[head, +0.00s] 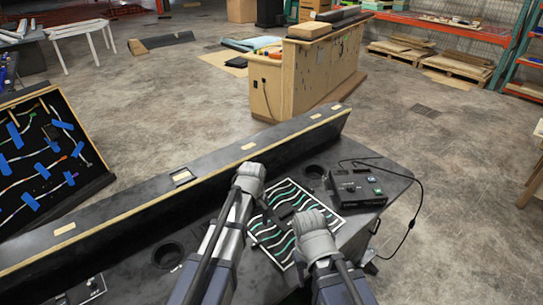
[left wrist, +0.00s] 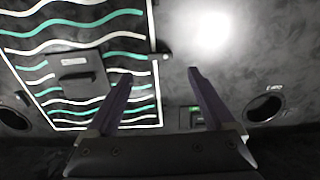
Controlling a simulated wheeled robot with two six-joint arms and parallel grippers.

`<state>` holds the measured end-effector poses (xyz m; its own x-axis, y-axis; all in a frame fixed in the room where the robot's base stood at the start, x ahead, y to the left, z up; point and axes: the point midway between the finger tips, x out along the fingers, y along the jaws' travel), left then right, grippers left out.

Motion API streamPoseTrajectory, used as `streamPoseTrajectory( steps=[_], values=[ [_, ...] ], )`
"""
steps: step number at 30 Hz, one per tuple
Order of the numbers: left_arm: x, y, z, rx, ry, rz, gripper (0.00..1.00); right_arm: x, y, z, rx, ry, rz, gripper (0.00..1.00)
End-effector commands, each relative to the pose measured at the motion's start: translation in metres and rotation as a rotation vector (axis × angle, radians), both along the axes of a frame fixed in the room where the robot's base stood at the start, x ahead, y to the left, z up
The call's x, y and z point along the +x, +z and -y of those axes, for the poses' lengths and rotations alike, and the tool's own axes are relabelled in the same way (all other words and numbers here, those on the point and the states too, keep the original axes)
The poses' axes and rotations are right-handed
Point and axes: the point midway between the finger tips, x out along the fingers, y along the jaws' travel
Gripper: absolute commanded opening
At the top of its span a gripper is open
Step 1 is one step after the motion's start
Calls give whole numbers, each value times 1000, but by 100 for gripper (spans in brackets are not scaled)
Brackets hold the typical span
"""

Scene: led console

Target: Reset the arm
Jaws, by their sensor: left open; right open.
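My left gripper (head: 250,178) is above the dark console (head: 392,168), by the upper left edge of a panel with wavy white and green lines (head: 262,232). In the left wrist view its two fingers (left wrist: 160,76) are apart with nothing between them. The wavy-line panel (left wrist: 40,62) fills the upper left there, with a small dark block (left wrist: 82,74) on it. My right gripper (head: 312,222) is over the right part of the panel in the head view. Its fingertips are hard to make out, and nothing held shows. The arms and grippers hide parts of the panel.
A black control box (head: 350,188) with green buttons and a cable stands on the console's right. Round recesses are at right (head: 314,172) and left (head: 168,254). A long raised ledge (head: 150,198) runs along the back. A board with blue tape (head: 40,150) stands at left.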

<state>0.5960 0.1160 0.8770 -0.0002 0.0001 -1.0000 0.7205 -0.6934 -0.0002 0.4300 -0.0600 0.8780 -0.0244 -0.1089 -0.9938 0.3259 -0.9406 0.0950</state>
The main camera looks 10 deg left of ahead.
Motion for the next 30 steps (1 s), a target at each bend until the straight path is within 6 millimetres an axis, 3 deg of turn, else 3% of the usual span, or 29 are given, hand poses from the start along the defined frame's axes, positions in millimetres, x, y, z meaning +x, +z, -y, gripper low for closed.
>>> streamPoseTrajectory(
  steps=[4, 12, 16, 21, 30],
  values=[
    [-19, 1, 9, 8, -97, -5, 88, 0, 1, 0, 0, 0, 0, 50],
    [-118, 3, 44, 59, -735, -46, 88, 0, 2, 0, 0, 0, 0, 50],
    [-150, 4, 52, 74, -978, -67, 88, 0, 3, 0, 0, 0, 0, 50],
    [-166, 5, 56, 84, -1124, -83, 88, 0, 3, 0, 0, 0, 0, 50],
    [-166, 4, 56, 83, -1137, -84, 88, 0, 3, 0, 0, 0, 0, 50]
  ],
)
